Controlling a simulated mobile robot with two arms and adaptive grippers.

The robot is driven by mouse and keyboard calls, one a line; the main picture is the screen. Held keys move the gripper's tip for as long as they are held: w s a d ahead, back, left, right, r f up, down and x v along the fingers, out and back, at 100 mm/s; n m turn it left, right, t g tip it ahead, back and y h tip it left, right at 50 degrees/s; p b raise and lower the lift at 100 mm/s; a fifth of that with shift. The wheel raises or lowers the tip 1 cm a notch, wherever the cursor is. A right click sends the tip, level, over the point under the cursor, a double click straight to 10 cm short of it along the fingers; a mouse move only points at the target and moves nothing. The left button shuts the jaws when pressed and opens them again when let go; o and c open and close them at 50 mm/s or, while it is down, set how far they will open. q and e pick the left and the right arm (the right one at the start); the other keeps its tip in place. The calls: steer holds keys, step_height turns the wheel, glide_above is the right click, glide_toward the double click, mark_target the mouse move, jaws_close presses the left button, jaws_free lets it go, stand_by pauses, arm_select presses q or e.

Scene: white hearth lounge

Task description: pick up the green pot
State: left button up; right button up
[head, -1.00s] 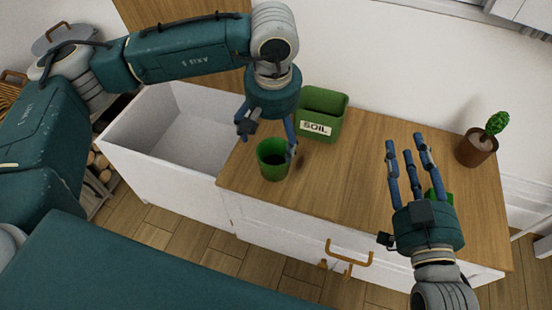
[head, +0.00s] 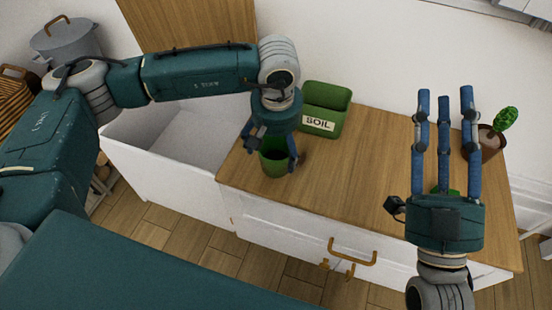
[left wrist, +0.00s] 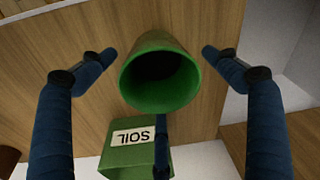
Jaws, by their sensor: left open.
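The green pot (head: 274,165) stands upright and open-topped on the wooden counter, near its edge beside the white basin. My left gripper (head: 272,146) is open just above it, with fingers spread around its rim. In the left wrist view the pot (left wrist: 160,78) lies between the open fingers of the left gripper (left wrist: 158,60), with gaps on both sides. A third finger is below the pot there, and I cannot tell whether it touches. My right gripper (head: 445,95) is open and empty over the right part of the counter.
A green box labelled SOIL (head: 325,110) stands just behind the pot. A brown pot with a cactus (head: 490,143) is at the right. A small green thing (head: 452,192) is mostly hidden behind my right gripper. The middle of the counter (head: 375,155) is clear.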

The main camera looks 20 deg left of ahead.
arm_select(q)
steer(key=c, duration=1.3)
steer(key=shift+c, duration=0.2)
steer(key=shift+r, duration=0.15)
